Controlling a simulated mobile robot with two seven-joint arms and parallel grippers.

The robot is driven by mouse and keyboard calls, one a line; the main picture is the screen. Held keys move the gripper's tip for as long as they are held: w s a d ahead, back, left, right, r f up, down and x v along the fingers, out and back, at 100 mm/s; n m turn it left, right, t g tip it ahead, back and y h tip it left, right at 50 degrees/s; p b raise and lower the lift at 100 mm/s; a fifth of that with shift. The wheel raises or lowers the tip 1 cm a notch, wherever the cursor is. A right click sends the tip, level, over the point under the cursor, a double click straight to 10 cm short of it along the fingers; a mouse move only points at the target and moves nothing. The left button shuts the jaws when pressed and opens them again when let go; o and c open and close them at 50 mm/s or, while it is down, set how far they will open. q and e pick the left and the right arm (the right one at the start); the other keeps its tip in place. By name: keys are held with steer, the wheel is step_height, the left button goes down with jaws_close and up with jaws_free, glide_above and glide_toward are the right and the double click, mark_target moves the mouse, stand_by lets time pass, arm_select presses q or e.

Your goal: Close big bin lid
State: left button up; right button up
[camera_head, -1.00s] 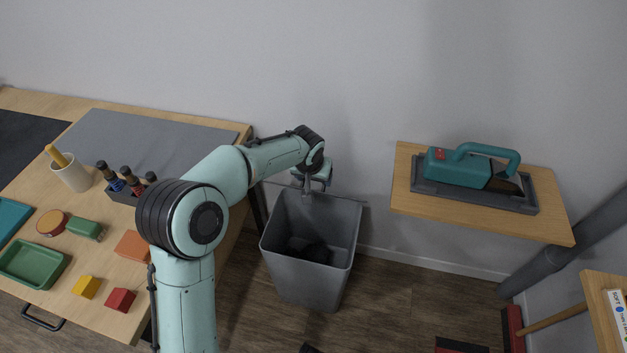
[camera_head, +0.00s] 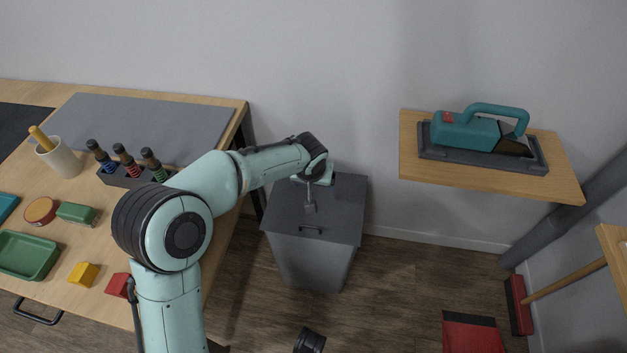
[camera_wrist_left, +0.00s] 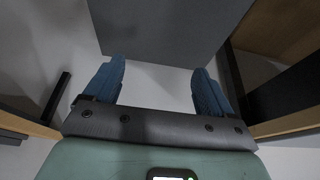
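The big grey bin (camera_head: 318,265) stands on the floor between the workbench and the wall shelf. Its flat grey lid (camera_head: 340,205) lies across the top and covers the opening, with a dark handle (camera_head: 311,229) near the front edge. My left gripper (camera_head: 310,206) is over the rear middle part of the lid; I cannot tell whether it touches. In the left wrist view its two blue fingers (camera_wrist_left: 158,82) are spread apart with nothing between them. A dark grey flat surface (camera_wrist_left: 165,30) lies beyond the fingertips.
The workbench at left holds a green tray (camera_head: 28,256), blocks, a cup (camera_head: 61,160) and a bottle rack (camera_head: 122,178). The wall shelf (camera_head: 415,165) at right carries a teal tool (camera_head: 465,130). A red broom (camera_head: 518,305) stands at the right.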

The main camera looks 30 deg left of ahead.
arm_select(q)
steer(key=shift+s+r, duration=0.1)
steer(key=shift+r, duration=0.05)
steer(key=p+v, duration=0.3)
steer(key=v, duration=1)
arm_select(e)
steer(key=s+a+r+g, duration=0.1)
steer(key=s+a+r, duration=0.1)
steer(key=s+r, duration=0.1)
steer(key=shift+s+r+y, duration=0.25)
steer(key=shift+s+y, duration=0.15)
steer(key=shift+s, duration=0.45)
arm_select(q)
steer(key=shift+d, duration=0.15)
arm_select(e)
steer(key=shift+a, duration=0.1)
